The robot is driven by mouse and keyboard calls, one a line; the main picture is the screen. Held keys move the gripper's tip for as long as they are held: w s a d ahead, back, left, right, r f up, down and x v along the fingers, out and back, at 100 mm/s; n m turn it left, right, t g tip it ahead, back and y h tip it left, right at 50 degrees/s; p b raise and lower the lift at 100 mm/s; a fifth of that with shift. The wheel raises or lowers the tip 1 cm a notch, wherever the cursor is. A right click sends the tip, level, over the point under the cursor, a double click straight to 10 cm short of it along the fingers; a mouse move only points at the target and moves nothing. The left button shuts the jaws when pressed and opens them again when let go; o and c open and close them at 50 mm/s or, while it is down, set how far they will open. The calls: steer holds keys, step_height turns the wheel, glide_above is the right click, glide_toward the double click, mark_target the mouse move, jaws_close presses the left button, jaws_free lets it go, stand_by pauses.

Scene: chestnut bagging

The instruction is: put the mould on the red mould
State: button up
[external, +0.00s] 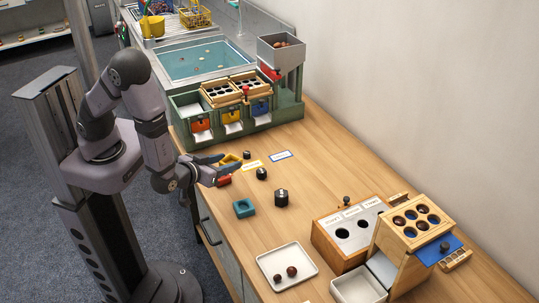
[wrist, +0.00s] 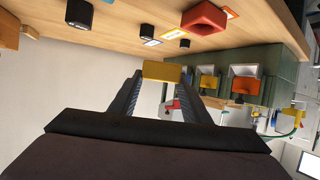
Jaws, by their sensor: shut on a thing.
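My gripper (external: 220,164) is shut on a yellow mould (external: 231,158), held at the fingertips over the left edge of the wooden counter. In the wrist view the yellow mould (wrist: 161,72) sits between the two dark fingers (wrist: 160,88). The red mould (external: 224,181) is on the counter near its left edge, partly hidden by my gripper. It shows whole as a hollow red block in the wrist view (wrist: 206,18), apart from the yellow mould. A teal mould (external: 243,208) with a square opening lies on the counter nearer the front.
A green sorting station (external: 290,108) stands behind. A white tray with chestnuts (external: 270,265) and wooden boxes (external: 330,243) stand in front. The middle right counter is clear.

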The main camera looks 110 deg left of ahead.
steer(key=s+a+r+n+g, duration=0.3)
steer(key=s+n+g, duration=0.1)
steer(key=s, duration=0.1)
steer(key=shift+w+d+f+b, duration=0.15)
steer(key=shift+f+b, duration=0.1)
steer(key=shift+f, duration=2.2)
steer(key=shift+d+f+b, duration=0.1)
steer(key=shift+f+b, duration=0.15)
steer(key=shift+f, duration=2.15)
steer(key=shift+f, duration=0.1)
steer(key=o, duration=1.1)
steer(key=shift+c, duration=0.2)
steer(key=shift+d, duration=0.1)
